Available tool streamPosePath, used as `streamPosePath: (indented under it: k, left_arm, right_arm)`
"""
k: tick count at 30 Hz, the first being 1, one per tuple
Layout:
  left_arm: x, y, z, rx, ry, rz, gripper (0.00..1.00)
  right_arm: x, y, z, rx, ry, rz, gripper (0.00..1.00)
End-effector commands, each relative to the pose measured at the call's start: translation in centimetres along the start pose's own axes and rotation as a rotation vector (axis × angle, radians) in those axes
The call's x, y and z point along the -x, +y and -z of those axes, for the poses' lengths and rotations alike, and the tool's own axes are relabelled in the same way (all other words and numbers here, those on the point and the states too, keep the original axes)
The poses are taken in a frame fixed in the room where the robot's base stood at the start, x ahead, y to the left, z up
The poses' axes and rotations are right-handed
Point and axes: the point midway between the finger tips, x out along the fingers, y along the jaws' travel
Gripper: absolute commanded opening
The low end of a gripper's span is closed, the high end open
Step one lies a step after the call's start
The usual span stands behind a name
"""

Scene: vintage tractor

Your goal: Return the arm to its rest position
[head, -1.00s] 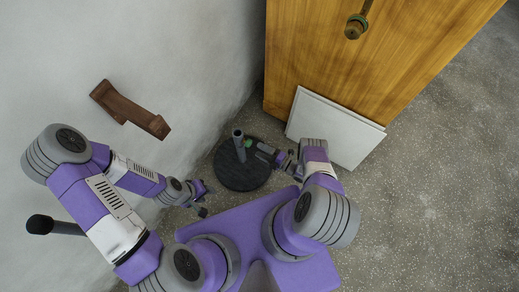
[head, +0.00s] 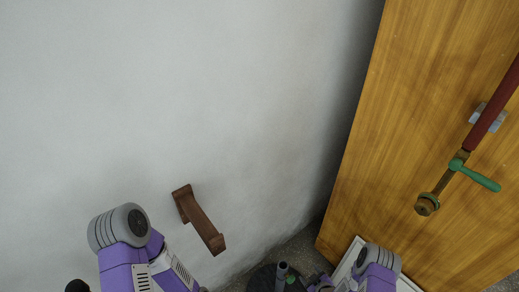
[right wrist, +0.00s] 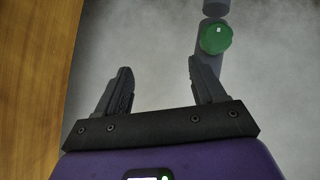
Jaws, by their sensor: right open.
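My right gripper (right wrist: 163,85) is open, with nothing between its two dark fingers in the right wrist view. In the head view my right gripper (head: 316,281) is small at the bottom edge, beside a grey post (head: 281,275) on a dark round base (head: 262,279). A green knob (right wrist: 215,38) on the post shows just beyond the right finger in the right wrist view. I cannot tell the exact gap. My left arm (head: 135,250) is at the lower left, and its gripper is out of the frame.
A wooden panel (head: 400,130) stands on the right, with a red bar (head: 495,105) and a green handle (head: 475,175). A white board (head: 349,258) leans at its foot. A brown bracket (head: 199,219) is on the pale wall (head: 200,90). Little floor shows.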

Motion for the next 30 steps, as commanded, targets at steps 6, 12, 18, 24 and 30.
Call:
streamPosePath:
  k: [6, 12, 18, 24, 30]
  left_arm:
    - [2.2, 0.8, -0.1, 0.0, 0.0, 0.0, 0.43]
    - [3.4, 1.3, -0.2, 0.0, 0.0, 0.0, 0.43]
    - [3.8, 1.4, -0.2, 0.0, 0.0, 0.0, 0.43]
    - [3.8, 1.4, -0.2, 0.0, 0.0, 0.0, 0.43]
    - [3.8, 1.4, -0.2, 0.0, 0.0, 0.0, 0.43]
  right_arm:
    - [8.1, -4.4, 6.3, -0.532, -0.326, 0.147, 0.69]
    - [17.8, -10.2, 10.6, -0.892, -0.632, 0.241, 0.69]
    - [23.1, -13.0, 12.1, -1.037, -0.793, 0.265, 0.69]
    - [23.6, -13.3, 12.2, -1.054, -0.814, 0.267, 0.69]
    - [23.6, -13.3, 12.1, -1.053, -0.812, 0.267, 0.69]
